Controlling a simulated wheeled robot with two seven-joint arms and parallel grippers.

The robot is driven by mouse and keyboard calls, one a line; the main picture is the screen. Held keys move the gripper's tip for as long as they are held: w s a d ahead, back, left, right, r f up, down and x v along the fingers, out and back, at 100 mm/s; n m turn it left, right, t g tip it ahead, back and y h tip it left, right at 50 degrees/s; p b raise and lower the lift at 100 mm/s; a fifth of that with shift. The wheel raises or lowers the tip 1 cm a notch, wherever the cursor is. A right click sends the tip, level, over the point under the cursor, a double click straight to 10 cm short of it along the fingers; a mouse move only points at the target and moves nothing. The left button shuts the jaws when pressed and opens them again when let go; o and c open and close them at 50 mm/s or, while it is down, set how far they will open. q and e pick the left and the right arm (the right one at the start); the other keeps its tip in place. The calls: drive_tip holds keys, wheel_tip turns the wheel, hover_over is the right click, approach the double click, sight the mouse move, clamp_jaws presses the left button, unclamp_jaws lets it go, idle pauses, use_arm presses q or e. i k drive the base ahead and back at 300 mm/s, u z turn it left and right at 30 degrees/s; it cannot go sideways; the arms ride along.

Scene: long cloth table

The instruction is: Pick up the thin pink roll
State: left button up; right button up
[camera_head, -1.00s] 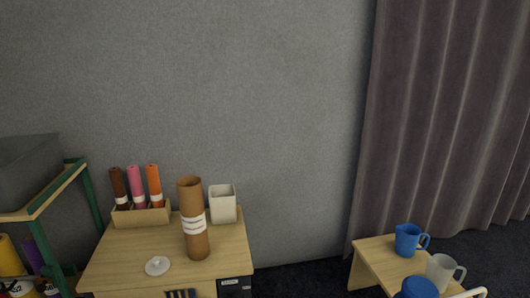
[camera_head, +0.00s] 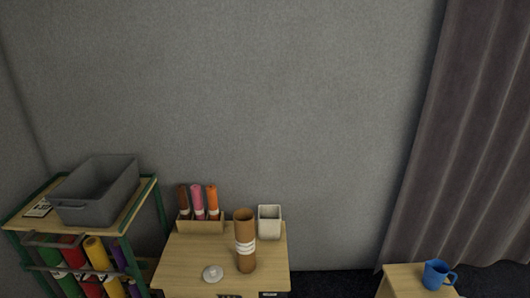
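The thin pink roll (camera_head: 197,201) stands upright in a small wooden holder (camera_head: 201,227) at the back left of a wooden cabinet top. It is between a brown roll (camera_head: 183,200) on its left and an orange roll (camera_head: 212,200) on its right. Its lower end is hidden by the holder's front. Neither of my grippers shows in the head view.
A wide brown tube (camera_head: 245,240) stands right of the holder, with a white square cup (camera_head: 270,222) behind it. A white round knob-like piece (camera_head: 213,273) lies in front. A green-framed rack with a grey bin (camera_head: 95,190) stands left. A blue mug (camera_head: 437,275) is on a stool at right.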

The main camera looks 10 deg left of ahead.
sight(195, 190)
drive_tip(key=k, duration=0.5)
drive_tip(key=u, duration=0.9)
drive_tip(key=i, duration=0.65)
drive_tip(key=u, duration=1.3)
drive_tip(key=i, duration=1.15)
drive_tip(key=z, duration=1)
